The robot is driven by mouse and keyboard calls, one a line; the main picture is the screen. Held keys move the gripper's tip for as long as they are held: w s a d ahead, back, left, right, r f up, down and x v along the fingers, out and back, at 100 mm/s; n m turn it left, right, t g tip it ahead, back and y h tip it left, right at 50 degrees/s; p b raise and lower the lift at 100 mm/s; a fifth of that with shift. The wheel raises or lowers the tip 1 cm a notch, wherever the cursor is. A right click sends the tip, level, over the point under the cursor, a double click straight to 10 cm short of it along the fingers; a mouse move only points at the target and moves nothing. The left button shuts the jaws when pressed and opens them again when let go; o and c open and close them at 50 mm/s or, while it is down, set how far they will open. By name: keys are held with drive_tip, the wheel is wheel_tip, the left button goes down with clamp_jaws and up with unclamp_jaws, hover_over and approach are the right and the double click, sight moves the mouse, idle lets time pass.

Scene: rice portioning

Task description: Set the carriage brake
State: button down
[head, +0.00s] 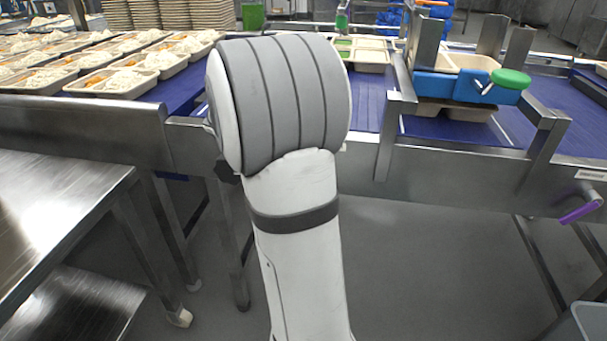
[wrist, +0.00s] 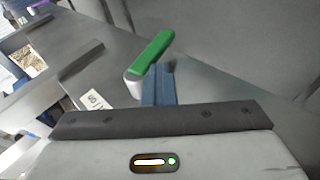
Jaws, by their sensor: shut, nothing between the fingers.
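A blue carriage (head: 448,86) sits over the conveyor at the right of the head view, with a round green knob (head: 511,78) and a white lever (head: 484,86) at its right end. The wrist view shows a green bar-shaped handle (wrist: 151,52) with a pale lower end. I cannot tell which part, if any, in the head view it matches. My gripper (wrist: 158,68) is shut and empty, its blue-grey fingertips just beside the handle's right side. Whether they touch it is unclear. My gripper is hidden in the head view behind my arm.
Trays of rice (head: 115,80) stand on the conveyor at left. A purple lever (head: 580,212) hangs on the steel frame at right. A steel table (head: 60,200) fills the lower left. A white label (wrist: 95,100) lies left of the fingers. Bare floor shows below the conveyor.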

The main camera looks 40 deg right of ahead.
drive_tip(key=shift+h, duration=0.5)
drive_tip(key=r, duration=0.1)
drive_tip(key=s+d+r, duration=0.1)
drive_tip(key=r, duration=0.1)
drive_tip(key=s+r, duration=0.1)
drive_tip(key=r, duration=0.1)
drive_tip(key=shift+d+r, duration=0.15)
drive_tip(key=shift+d, duration=0.05)
drive_tip(key=s+a+f+n+t+y, duration=0.2)
drive_tip(key=s+a+f+n+y, duration=0.1)
drive_tip(key=a, duration=0.6)
drive_tip(key=s+a+f+n+t+y, duration=0.2)
drive_tip(key=s+a+f+n+y, duration=0.1)
drive_tip(key=a, duration=0.7)
drive_tip(key=s+a+f+n+t+y, duration=0.2)
drive_tip(key=s+a+f+n+y, duration=0.1)
drive_tip(key=a, duration=0.7)
drive_tip(key=shift+f+n, duration=0.4)
drive_tip(key=shift+f, duration=0.3)
drive_tip(key=shift+s+d, duration=0.1)
